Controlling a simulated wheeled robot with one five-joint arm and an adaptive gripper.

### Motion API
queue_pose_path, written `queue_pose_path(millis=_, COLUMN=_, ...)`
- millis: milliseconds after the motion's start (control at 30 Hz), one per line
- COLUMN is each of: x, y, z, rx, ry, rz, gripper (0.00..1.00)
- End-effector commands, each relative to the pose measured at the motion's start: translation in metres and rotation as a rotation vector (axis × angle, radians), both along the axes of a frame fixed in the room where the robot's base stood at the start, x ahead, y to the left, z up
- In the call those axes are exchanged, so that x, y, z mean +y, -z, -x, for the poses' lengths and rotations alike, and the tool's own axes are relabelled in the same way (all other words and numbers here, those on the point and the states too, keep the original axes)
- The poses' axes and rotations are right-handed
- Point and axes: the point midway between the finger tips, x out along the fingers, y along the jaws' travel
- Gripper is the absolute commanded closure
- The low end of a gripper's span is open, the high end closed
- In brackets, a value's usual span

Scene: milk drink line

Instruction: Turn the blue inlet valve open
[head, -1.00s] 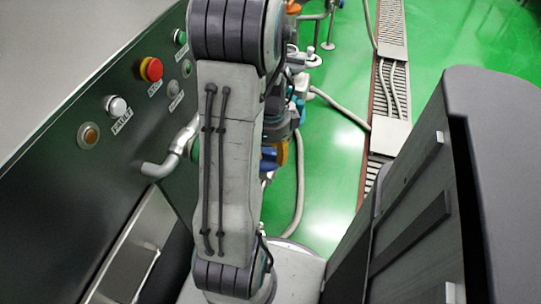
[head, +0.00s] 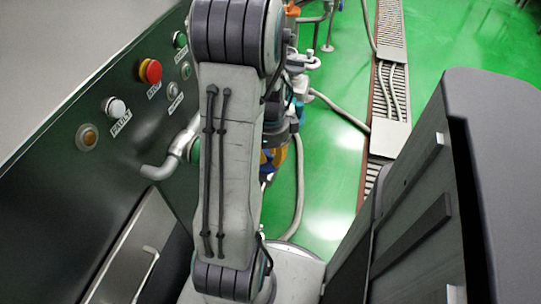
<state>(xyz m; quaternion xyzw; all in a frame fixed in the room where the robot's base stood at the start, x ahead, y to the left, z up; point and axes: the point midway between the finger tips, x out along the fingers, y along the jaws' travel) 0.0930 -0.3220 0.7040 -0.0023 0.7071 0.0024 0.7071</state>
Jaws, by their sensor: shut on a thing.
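My grey arm runs up the middle of the head view and hides much of what lies behind it. Part of my gripper (head: 279,136) shows as dark links at the arm's right edge, and its fingertips are mostly hidden. It is shut on the blue inlet valve (head: 267,168), which shows only as a small blue patch just below the dark links. A yellow-orange part (head: 280,156) is right beside the blue patch. The valve's exact angle cannot be told.
A dark control panel with a red stop button (head: 150,71) and a bent steel pipe (head: 160,170) stands at left. A dark cabinet (head: 480,180) stands at right. A grey hose (head: 299,190) lies on the green floor, which is open beside the drain (head: 391,135).

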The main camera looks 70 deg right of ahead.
Motion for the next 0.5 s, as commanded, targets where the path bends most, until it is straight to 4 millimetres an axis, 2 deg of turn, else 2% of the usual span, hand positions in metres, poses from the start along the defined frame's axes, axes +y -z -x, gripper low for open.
queue_pose_path(millis=500, x=-0.0007, y=0.0001, z=0.0002, rx=0.000, ry=-0.047, rz=0.000, gripper=1.00)
